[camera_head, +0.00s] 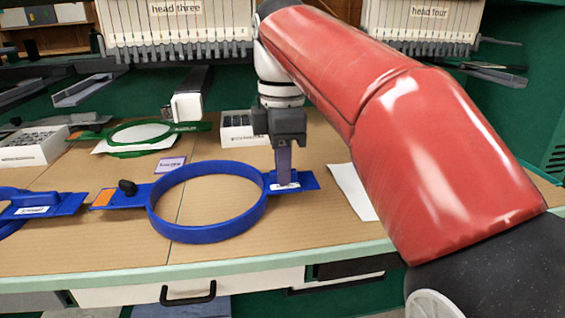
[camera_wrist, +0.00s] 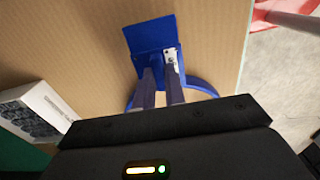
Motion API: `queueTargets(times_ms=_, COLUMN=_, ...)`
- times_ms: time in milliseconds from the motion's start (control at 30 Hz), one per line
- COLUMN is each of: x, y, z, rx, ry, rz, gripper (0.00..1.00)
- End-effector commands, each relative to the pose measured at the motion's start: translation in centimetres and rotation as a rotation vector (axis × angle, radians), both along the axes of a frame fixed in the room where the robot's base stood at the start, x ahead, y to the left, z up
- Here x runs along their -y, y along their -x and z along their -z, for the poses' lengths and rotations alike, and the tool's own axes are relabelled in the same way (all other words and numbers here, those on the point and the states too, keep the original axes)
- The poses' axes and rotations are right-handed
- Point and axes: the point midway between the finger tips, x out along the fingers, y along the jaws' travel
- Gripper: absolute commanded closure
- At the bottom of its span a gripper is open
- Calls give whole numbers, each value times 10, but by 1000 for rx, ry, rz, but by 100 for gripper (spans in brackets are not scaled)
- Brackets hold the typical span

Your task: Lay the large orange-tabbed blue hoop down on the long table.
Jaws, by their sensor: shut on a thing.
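The large blue hoop (camera_head: 208,237) has a flat tab at each end. Its left tab carries an orange patch (camera_head: 104,197) and a black knob; its right tab has a white label. My gripper (camera_head: 284,184) points down and is shut on the right tab. In the wrist view the fingers (camera_wrist: 161,88) close on the blue tab (camera_wrist: 150,38), and part of the ring shows behind them. The hoop looks level, at or just above the long table (camera_head: 310,225); I cannot tell whether it touches.
Another blue hoop (camera_head: 50,205) lies at the left edge, close to the orange tab. A green hoop (camera_head: 130,152) lies on white material behind. White boxes of dark small parts (camera_head: 32,147) (camera_head: 238,120) stand farther back. A white sheet (camera_head: 352,190) lies right of the gripper. Machine heads hang above.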

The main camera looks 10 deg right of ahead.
Motion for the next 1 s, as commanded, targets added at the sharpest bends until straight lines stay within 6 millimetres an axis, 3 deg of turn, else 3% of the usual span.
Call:
queueTargets(times_ms=400, x=0, y=0, z=4, rx=1, ry=0, rz=0, gripper=100)
queueTargets(times_ms=433, x=0, y=0, z=3, rx=1, ry=0, rz=0, gripper=86)
queueTargets(times_ms=600, x=0, y=0, z=3, rx=1, ry=0, rz=0, gripper=63)
queueTargets(times_ms=867, x=0, y=0, z=3, rx=0, ry=0, rz=0, gripper=63)
queueTargets(times_ms=1000, x=0, y=0, z=-9, rx=1, ry=0, rz=0, gripper=63)
